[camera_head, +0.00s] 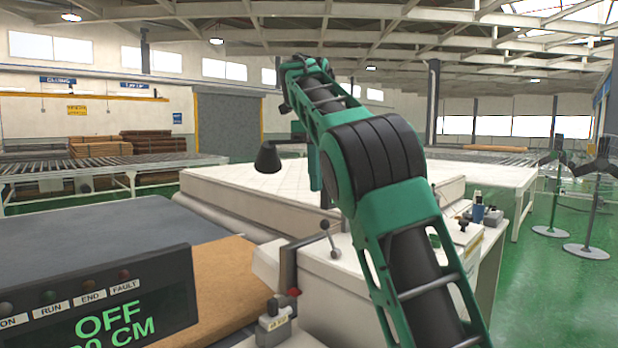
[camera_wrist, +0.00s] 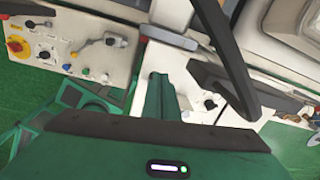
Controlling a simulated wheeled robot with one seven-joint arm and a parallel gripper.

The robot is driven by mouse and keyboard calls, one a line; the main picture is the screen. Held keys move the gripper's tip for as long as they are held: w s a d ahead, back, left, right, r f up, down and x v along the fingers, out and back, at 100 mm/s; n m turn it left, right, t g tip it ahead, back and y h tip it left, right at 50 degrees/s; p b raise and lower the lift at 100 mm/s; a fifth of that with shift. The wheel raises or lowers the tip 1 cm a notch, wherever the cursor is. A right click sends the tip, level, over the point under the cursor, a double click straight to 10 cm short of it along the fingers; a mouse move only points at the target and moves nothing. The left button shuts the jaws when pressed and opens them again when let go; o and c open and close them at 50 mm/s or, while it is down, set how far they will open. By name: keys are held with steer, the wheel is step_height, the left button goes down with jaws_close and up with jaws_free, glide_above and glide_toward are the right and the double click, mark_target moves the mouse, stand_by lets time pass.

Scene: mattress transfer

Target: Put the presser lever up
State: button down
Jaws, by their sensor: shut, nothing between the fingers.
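My gripper (camera_wrist: 158,82) shows in the wrist view as two green fingers shut together, with nothing between them. In the head view a green part of my arm's end hangs behind my raised arm, and the fingertips are hard to make out. A dark knob (camera_wrist: 210,103) is right of the fingers. I cannot tell which one is the presser lever.
The panel (camera_wrist: 45,58) carries a red button (camera_wrist: 15,47) and several small knobs. A dark curved bar (camera_wrist: 226,60) crosses the right of the wrist view. A white mattress (camera_head: 255,183) lies behind the machine. A display (camera_head: 110,312) reads OFF at lower left.

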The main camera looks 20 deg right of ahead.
steer(key=shift+w+a+r, duration=0.25)
steer(key=shift+w+r, duration=0.3)
steer(key=shift+w, duration=0.25)
